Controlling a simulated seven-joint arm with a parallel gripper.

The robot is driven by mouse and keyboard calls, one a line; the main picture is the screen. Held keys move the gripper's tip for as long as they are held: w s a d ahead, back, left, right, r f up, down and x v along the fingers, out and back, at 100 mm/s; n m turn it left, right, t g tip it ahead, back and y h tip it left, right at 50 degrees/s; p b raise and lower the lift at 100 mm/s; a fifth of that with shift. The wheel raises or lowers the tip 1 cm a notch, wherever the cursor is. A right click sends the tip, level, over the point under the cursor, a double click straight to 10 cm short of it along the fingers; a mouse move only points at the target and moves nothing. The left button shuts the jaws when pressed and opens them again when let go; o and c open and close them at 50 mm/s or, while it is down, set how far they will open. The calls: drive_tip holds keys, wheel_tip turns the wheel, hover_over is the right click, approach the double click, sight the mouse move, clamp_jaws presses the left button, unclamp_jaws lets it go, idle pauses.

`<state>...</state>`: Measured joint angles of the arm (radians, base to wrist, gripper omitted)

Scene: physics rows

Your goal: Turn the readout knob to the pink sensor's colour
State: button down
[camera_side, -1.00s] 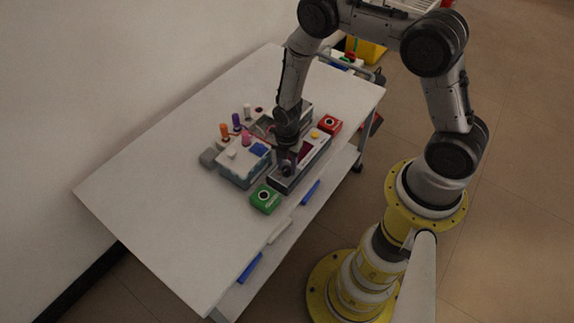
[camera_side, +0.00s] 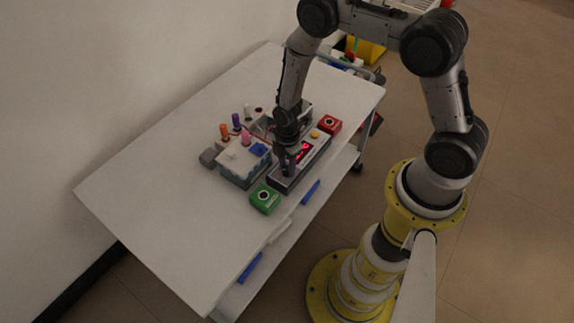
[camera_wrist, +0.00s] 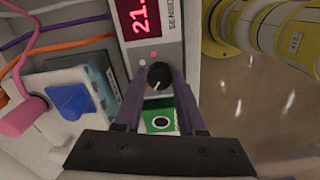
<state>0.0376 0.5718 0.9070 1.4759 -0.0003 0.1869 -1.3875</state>
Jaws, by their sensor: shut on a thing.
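The grey readout box (camera_wrist: 180,56) has a red display (camera_wrist: 140,14) lit with digits starting "21.", partly cut off at the top of the wrist view. The lit display also shows in the side view (camera_side: 305,151). My gripper (camera_wrist: 158,84) is shut on the black readout knob (camera_wrist: 159,73), one finger on each side. A pale line shows on the knob; what it points to is unclear. Pink and pale dots (camera_wrist: 153,55) sit just above the knob. The pink sensor (camera_side: 246,138), a pink cylinder, stands in a white-and-blue block left of the readout, with its pink end in the wrist view (camera_wrist: 20,118).
A green box (camera_side: 265,198) with a black round top sits close in front of the readout, and a red box (camera_side: 329,124) behind it. Orange (camera_side: 224,131) and purple (camera_side: 236,121) cylinders stand to the left. The tabletop's left side (camera_side: 150,190) is clear.

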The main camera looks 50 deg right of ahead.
drive_tip(key=m, duration=1.3)
drive_tip(key=shift+a+m, duration=0.1)
drive_tip(key=shift+m, duration=0.2)
drive_tip(key=m, duration=1.3)
drive_tip(key=shift+a, duration=0.1)
drive_tip(key=shift+r+m, duration=0.1)
drive_tip(key=shift+m, duration=0.3)
drive_tip(key=c, duration=0.5)
unclamp_jaws()
